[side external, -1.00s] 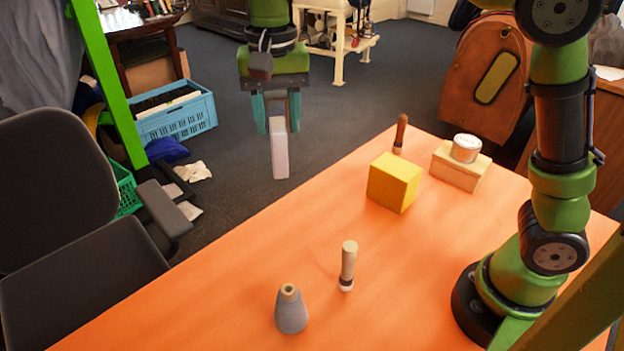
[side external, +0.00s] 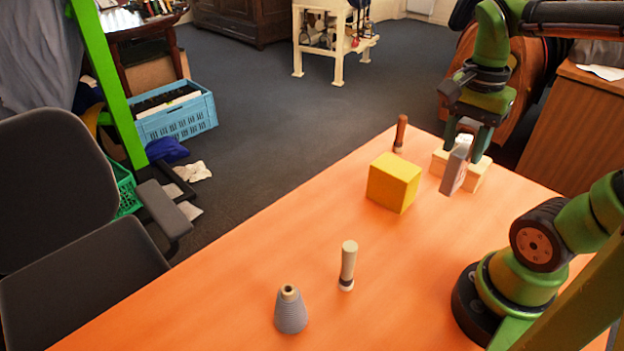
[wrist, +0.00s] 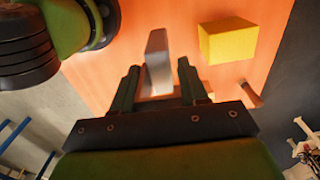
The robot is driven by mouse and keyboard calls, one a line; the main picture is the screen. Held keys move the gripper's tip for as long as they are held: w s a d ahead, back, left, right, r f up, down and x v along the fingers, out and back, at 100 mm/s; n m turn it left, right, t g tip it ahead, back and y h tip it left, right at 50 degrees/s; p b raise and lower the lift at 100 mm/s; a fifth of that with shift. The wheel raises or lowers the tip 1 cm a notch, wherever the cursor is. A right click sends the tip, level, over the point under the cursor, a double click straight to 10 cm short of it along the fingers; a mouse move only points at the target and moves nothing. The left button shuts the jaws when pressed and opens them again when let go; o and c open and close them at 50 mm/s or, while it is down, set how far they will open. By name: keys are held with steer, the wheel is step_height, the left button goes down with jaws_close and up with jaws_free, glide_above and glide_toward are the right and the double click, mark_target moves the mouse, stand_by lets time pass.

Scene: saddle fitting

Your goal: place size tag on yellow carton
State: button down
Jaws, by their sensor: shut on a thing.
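The yellow carton (side external: 394,182) stands on the orange table, and it also shows in the wrist view (wrist: 228,41), off to the right of my gripper. My gripper (side external: 466,140) is shut on the size tag (side external: 455,170), a flat grey-white block. It holds the tag above the table, to the right of the carton in the side view. In the wrist view the tag (wrist: 157,60) sticks out between the two fingers (wrist: 158,85). The top of the carton is bare.
A wooden block (side external: 475,176) is partly hidden behind the tag and gripper. A brown-handled tool (side external: 400,134) stands behind the carton. A pale cylinder (side external: 348,266) and a ribbed grey cone (side external: 290,311) stand nearer the front. The orange table (side external: 220,300) is clear between them.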

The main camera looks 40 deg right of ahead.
steer(key=w+d+f, duration=0.2)
steer(key=w, duration=0.5)
steer(key=w+d+f, duration=0.3)
steer(key=w, duration=0.4)
steer(key=shift+w, duration=0.15)
steer(key=shift+f, duration=0.1)
steer(key=c, duration=0.6)
jaws_free()
